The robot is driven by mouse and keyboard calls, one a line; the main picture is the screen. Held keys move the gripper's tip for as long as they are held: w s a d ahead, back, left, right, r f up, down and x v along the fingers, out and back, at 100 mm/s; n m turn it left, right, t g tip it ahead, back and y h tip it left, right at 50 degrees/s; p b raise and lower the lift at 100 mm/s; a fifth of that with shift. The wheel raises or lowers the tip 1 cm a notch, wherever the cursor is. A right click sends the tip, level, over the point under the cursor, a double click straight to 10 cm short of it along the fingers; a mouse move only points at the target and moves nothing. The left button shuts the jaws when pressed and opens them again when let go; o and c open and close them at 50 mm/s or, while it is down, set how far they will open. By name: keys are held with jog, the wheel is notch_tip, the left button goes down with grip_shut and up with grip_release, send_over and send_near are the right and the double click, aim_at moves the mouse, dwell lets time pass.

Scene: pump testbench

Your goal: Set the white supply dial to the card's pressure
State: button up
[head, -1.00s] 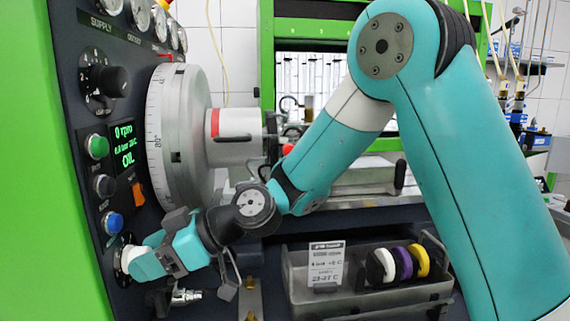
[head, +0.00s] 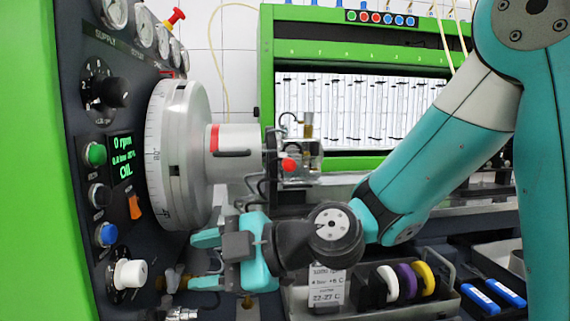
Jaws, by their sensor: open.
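The white supply dial (head: 130,273) sits low on the dark control panel at the left, below the blue button. Its scale is too small to read. My gripper (head: 192,262) is open and empty to the right of the dial, apart from it, with its fingers pointing left at the panel. The card (head: 326,289) stands at the front of a grey tray, partly hidden by my wrist. Its lines seem to read "4 bar +6 C" and "22-27 C". The small green display (head: 123,158) shows 0 rpm, a blurred bar value and OIL.
A big graduated wheel (head: 180,155) juts from the panel above my gripper. A black knob (head: 106,92) and green (head: 96,154) and blue (head: 106,234) buttons line the panel. White, purple and yellow rings (head: 408,281) stand in the tray (head: 448,300). Brass fittings sit below my gripper.

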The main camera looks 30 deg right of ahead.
jog(key=b+v, duration=0.4)
jog(key=v, duration=0.3)
jog(key=s+a+r+m+g+h+p, duration=0.1)
jog(key=s+r+m+g+h+p, duration=0.5)
jog(key=p, duration=2.1)
jog(key=s+r+m+g, duration=0.1)
jog(key=s+r+m, duration=0.4)
jog(key=r, duration=0.4)
jog(key=shift+a+g+h, duration=0.2)
jog(key=shift+g+h, duration=0.2)
jog(key=shift+s+r, duration=0.1)
